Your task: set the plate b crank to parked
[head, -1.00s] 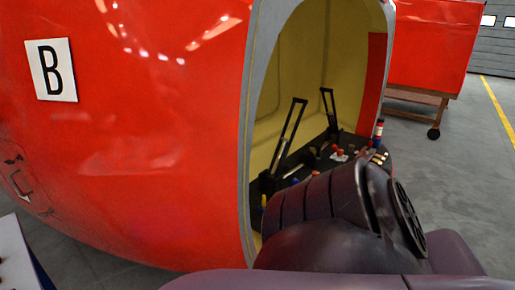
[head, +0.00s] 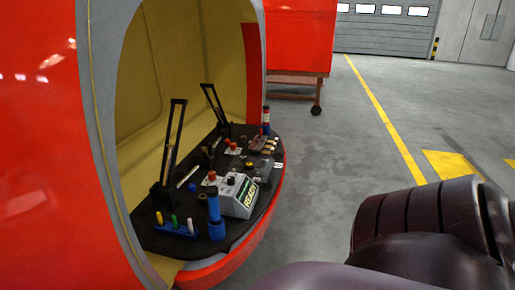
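The open red nosecone (head: 40,150) fills the left of the head view, with a yellow inside and a grey rim. A black shelf (head: 205,172) in its mouth carries small controls. I cannot make out a crank for plate B among them, and the B plate is outside the view now. Neither of my grippers is in view. Only a dark purple arm of mine shows at the lower right, and its gripper is out of frame.
On the shelf stand two tall black frames (head: 174,140), a grey READY box (head: 238,195), a blue cylinder (head: 215,212), a blue peg block (head: 176,229) and red knobs. A red body on a brown trolley (head: 298,80) stands behind.

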